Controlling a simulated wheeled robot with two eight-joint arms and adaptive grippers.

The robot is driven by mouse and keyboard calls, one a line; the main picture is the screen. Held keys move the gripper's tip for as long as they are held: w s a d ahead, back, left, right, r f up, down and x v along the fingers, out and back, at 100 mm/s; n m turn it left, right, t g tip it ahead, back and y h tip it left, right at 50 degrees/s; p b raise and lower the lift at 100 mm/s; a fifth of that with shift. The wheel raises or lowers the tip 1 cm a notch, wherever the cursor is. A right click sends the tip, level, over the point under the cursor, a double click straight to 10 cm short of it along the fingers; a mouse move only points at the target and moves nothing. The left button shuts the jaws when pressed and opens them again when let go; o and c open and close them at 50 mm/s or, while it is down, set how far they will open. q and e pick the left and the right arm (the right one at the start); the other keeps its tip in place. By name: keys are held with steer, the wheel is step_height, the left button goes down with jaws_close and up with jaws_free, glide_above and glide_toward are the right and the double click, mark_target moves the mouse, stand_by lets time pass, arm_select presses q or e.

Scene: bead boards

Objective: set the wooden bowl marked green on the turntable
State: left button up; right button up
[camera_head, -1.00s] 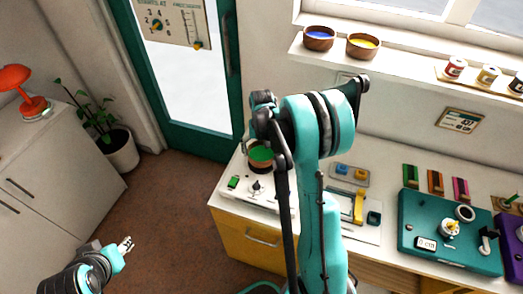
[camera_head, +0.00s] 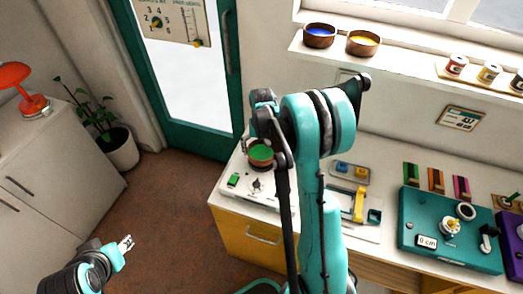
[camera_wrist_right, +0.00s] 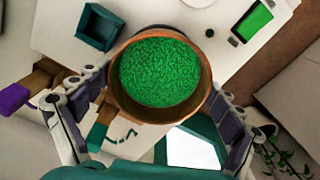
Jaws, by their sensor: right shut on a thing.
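The wooden bowl with green beads (camera_head: 260,163) is in my right gripper, at the far left end of the white counter. In the right wrist view the bowl (camera_wrist_right: 150,113) fills the middle, full of green beads, with a finger of the right gripper (camera_wrist_right: 152,100) on each side. In the head view the right gripper (camera_head: 258,143) is partly hidden by its own arm. I cannot make out the turntable plate clearly; a white unit with a green screen (camera_head: 233,180) and a dark knob (camera_head: 256,185) lies just in front of the bowl. My left gripper (camera_head: 127,243) is away from the counter, over the floor.
Bowls with blue (camera_head: 319,38) and yellow (camera_head: 363,44) contents stand on the window sill. Open floor lies left of the counter.

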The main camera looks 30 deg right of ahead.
steer(key=shift+f+b, duration=0.35)
steer(key=shift+f, duration=0.15)
stand_by(0.4)
steer(key=o, duration=0.9)
steer(key=shift+r+p, duration=2.2)
steer(key=shift+r, duration=1.4)
steer(key=shift+f, duration=0.1)
